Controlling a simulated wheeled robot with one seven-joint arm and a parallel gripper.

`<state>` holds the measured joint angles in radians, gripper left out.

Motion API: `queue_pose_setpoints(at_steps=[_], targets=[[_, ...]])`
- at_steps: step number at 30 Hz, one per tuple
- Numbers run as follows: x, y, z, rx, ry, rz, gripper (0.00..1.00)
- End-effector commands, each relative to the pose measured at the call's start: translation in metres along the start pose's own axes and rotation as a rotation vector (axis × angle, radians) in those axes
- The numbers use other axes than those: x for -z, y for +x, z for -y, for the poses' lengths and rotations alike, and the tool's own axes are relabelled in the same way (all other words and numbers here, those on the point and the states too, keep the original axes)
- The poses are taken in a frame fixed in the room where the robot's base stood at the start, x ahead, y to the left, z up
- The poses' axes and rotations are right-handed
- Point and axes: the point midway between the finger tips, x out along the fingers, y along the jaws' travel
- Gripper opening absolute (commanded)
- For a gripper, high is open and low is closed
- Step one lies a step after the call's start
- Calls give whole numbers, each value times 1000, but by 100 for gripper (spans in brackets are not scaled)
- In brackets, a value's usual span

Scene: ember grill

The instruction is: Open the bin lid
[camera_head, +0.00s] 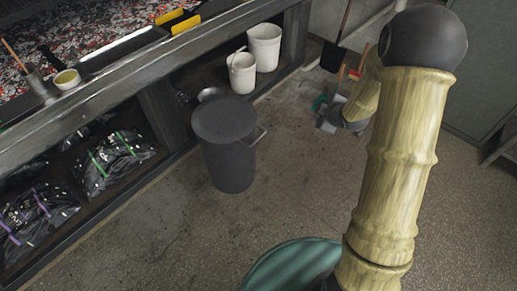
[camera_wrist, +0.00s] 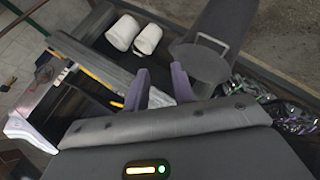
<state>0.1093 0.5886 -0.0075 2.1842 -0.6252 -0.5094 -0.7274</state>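The bin (camera_head: 229,163) is a dark grey cylinder standing upright on the floor beside the grill counter. Its round dark lid (camera_head: 223,118) lies flat on top and looks closed. In the wrist view the picture is turned, and the lid (camera_wrist: 199,65) and bin body (camera_wrist: 230,18) show beyond the fingers. My gripper (camera_wrist: 160,82) has its two purple-grey fingers apart with nothing between them. It appears apart from the lid. I cannot make out the fingers in the head view.
The grill counter (camera_head: 95,110) runs along the left, with bagged goods (camera_head: 115,160) on its lower shelf. Two white buckets (camera_head: 264,47) stand behind the bin. A teal round object (camera_head: 292,264) is at the front.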

Motion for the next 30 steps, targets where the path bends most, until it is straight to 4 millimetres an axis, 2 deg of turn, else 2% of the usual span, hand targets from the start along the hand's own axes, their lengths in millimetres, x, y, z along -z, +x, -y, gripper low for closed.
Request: queue_pose_setpoints(at_steps=[1, 3, 8, 12, 15, 18, 21, 24, 30], targets=[[-10, 33, 18, -9, -71, -46, 26], [-14, 61, 29, -30, -175, -116, 26], [-20, 120, 63, -88, -398, -285, 26], [-27, 165, 101, -155, -570, -440, 26], [-33, 191, 131, -213, -678, -551, 26], [-38, 208, 156, -272, -759, -646, 26], [-40, 215, 171, -316, -808, -710, 26], [-40, 216, 176, -336, -830, -738, 26], [-39, 214, 175, -339, -833, -741, 26]])
